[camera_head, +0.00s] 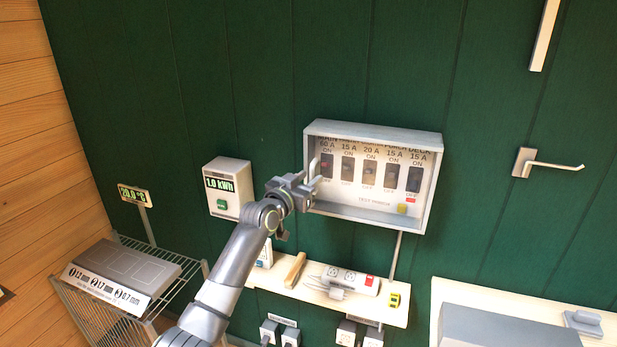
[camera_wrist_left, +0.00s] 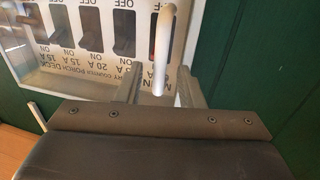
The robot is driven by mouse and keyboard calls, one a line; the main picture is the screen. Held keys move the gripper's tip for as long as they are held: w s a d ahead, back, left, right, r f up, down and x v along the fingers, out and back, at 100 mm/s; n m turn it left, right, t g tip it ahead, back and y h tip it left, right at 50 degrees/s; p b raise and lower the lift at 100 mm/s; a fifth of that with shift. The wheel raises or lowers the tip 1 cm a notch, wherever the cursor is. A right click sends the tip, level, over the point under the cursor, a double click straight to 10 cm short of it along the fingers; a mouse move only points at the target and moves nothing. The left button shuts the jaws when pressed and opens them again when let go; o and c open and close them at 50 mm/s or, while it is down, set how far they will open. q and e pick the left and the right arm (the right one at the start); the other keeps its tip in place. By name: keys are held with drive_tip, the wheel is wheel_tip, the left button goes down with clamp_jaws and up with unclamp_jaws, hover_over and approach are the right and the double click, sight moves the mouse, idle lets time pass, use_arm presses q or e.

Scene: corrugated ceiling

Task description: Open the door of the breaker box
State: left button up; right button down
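The breaker box (camera_head: 421,217) is a pale grey box on the green wall, with a row of black switches behind what looks like a clear door. The door appears shut. Its white upright bar handle (camera_head: 313,170) is at the box's left side. My left gripper (camera_head: 310,188) is at this handle. In the left wrist view, the handle (camera_wrist_left: 162,45) stands between the two fingers of my left gripper (camera_wrist_left: 159,85), with a gap visible on each side. The fingers are open around it. My right gripper is not in view.
A meter box (camera_head: 228,190) is left of the breaker box. A shelf (camera_head: 322,300) with a power strip (camera_head: 350,280) is below. A wall hook (camera_head: 550,164) is at the right. A wire rack (camera_head: 185,268) stands at the lower left.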

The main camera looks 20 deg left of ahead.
use_arm(q)
drive_tip(key=shift+w+d, duration=0.15)
drive_tip(key=shift+w, duration=0.2)
clamp_jaws()
